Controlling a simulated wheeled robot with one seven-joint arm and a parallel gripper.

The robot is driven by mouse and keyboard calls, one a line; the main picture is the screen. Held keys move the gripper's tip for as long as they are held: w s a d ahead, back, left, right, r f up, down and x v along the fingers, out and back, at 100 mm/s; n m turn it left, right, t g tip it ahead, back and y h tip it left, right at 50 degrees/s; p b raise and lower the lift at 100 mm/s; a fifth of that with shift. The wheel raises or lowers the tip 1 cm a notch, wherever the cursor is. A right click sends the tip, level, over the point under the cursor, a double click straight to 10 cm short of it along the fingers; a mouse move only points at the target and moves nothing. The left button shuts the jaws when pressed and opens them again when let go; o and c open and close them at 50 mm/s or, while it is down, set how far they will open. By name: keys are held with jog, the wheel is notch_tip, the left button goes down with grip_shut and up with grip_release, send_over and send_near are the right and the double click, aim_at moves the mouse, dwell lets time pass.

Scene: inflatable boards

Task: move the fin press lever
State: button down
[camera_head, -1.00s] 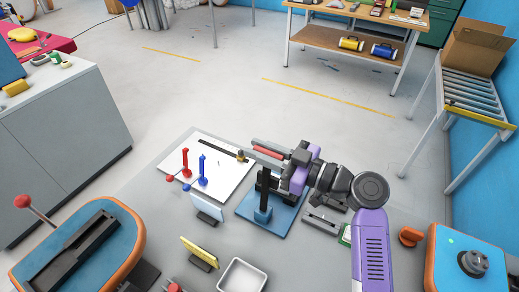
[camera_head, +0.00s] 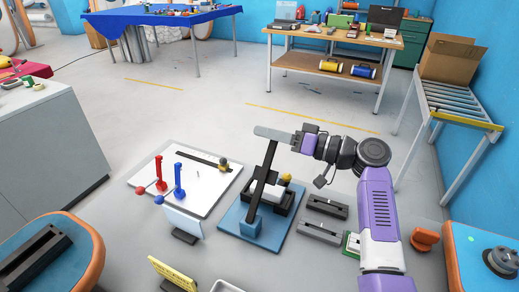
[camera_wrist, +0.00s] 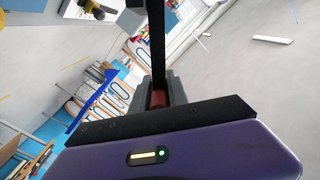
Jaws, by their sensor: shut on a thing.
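The fin press stands on a blue base plate (camera_head: 233,220) at the front of the grey table. Its black lever (camera_head: 262,177) rises from a blue post and leans slightly right. My gripper (camera_head: 272,134) is at the lever's upper end, its grey fingers closed around it. In the wrist view the black lever (camera_wrist: 157,45) runs down between the fingers, with a red grip (camera_wrist: 158,98) showing between them. The lever's very tip is hidden by the fingers in the head view. A dark block with a yellow knob (camera_head: 286,178) sits on the press beside the lever.
A white board (camera_head: 205,198) with a red upright (camera_head: 159,174) and a blue upright (camera_head: 179,180) lies left of the press. A small white panel (camera_head: 183,222) stands near it. Dark slotted blocks (camera_head: 327,207) lie to the right. Space above the press looks clear.

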jog(key=w+d+f+m+b, duration=0.2)
jog(key=w+f+m+b, duration=0.3)
jog(key=f+b, duration=0.3)
jog(key=shift+f+m, duration=0.6)
jog(key=shift+f, duration=0.25)
jog(key=c, duration=1.3)
grip_release()
jog(key=v, duration=0.7)
jog(key=shift+s+d, duration=0.15)
jog(key=shift+d, duration=0.2)
jog(key=shift+r, duration=0.1)
